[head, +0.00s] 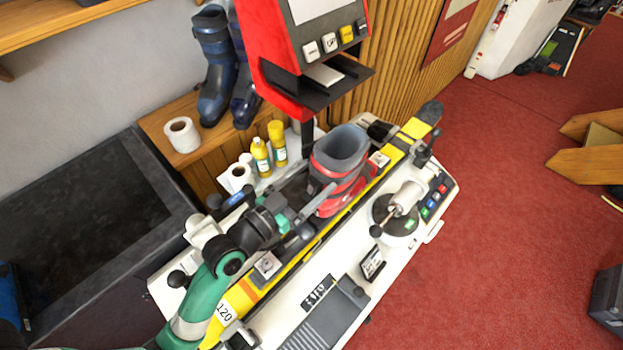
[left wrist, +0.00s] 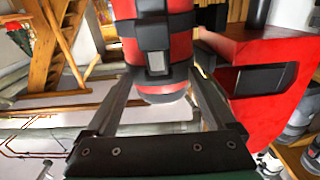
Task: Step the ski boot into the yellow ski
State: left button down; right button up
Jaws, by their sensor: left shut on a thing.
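The red and grey ski boot (head: 338,172) stands roughly upright over the middle of the bench, opening upward. My left gripper (head: 310,208) is shut on the boot at its near lower end. In the left wrist view the boot (left wrist: 165,50) sits between its two fingers. The yellow ski (head: 412,127) lies lengthwise along the bench, under and beside the boot. A light binding piece (head: 380,160) shows on the ski just beyond the boot. The sole is hidden, so I cannot tell whether it touches the ski. My right gripper is not in view.
The white bench (head: 405,262) carries a round device with a handle (head: 398,218) right of the ski. A red console (head: 285,60) rises behind the boot. Yellow bottles (head: 277,140) and paper rolls (head: 182,134) stand to the left.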

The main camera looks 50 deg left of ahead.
pick_arm(q)
jog(key=shift+f+b, duration=0.9)
jog(key=shift+f, duration=0.35)
jog(key=shift+f+b, duration=0.2)
jog(key=shift+b, duration=0.2)
jog(key=shift+r, duration=0.1)
grip_release()
jog(key=shift+f, duration=0.25)
notch_tip(320, 180, up, 10)
jog(key=p, duration=0.9)
send_over(318, 184)
jog(key=s, duration=0.2)
jog(key=shift+r, duration=0.2)
jog(key=shift+d, duration=0.1)
